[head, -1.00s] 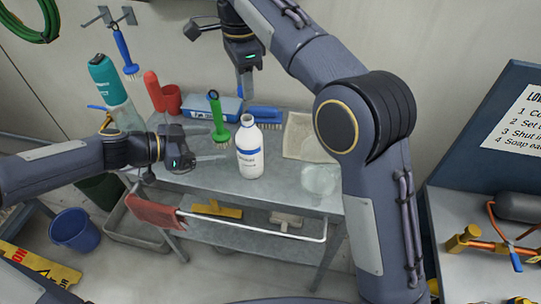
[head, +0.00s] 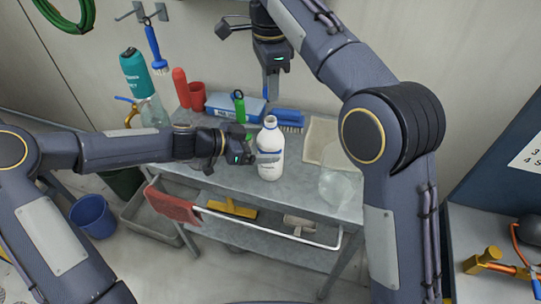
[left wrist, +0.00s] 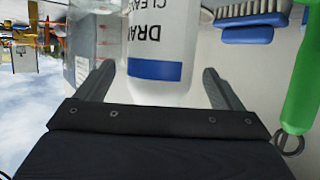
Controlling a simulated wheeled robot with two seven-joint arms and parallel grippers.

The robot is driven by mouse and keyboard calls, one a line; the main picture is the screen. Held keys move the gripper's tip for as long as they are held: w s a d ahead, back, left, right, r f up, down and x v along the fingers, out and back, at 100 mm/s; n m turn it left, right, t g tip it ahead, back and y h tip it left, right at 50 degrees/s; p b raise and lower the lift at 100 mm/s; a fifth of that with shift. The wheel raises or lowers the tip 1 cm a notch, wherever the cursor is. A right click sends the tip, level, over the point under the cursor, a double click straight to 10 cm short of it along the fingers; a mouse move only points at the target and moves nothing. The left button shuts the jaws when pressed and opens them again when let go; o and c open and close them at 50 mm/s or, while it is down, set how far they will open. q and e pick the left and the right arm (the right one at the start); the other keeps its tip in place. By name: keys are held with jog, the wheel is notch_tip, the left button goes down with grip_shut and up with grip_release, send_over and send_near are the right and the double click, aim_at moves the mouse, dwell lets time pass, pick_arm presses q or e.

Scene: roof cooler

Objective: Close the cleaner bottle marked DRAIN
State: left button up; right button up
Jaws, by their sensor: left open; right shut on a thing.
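The white cleaner bottle (head: 270,153) stands upright on the grey trolley top, its open neck showing no cap. In the left wrist view the bottle (left wrist: 160,45) shows upside down, with a blue band and "DRA" and "CLEA" lettering. My left gripper (head: 250,155) is open at the bottle's side. In the left wrist view the two fingers of my left gripper (left wrist: 160,85) stand either side of the bottle, apparently not closed on it. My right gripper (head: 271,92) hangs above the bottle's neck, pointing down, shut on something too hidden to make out.
A blue brush (head: 287,120), a green-handled brush (head: 239,106) and a blue box (head: 222,105) lie behind the bottle. A clear container (head: 338,188) stands to its right, near a beige tray (head: 322,140). A red cup (head: 196,96) and a teal-topped bottle (head: 137,75) are at left.

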pick_arm(q)
jog(key=shift+x, duration=1.4)
jog(key=c, duration=1.5)
pick_arm(e)
jog(key=shift+f, duration=2.5)
jog(key=shift+f, duration=0.1)
jog(key=shift+f, duration=0.75)
jog(key=shift+f, duration=0.6)
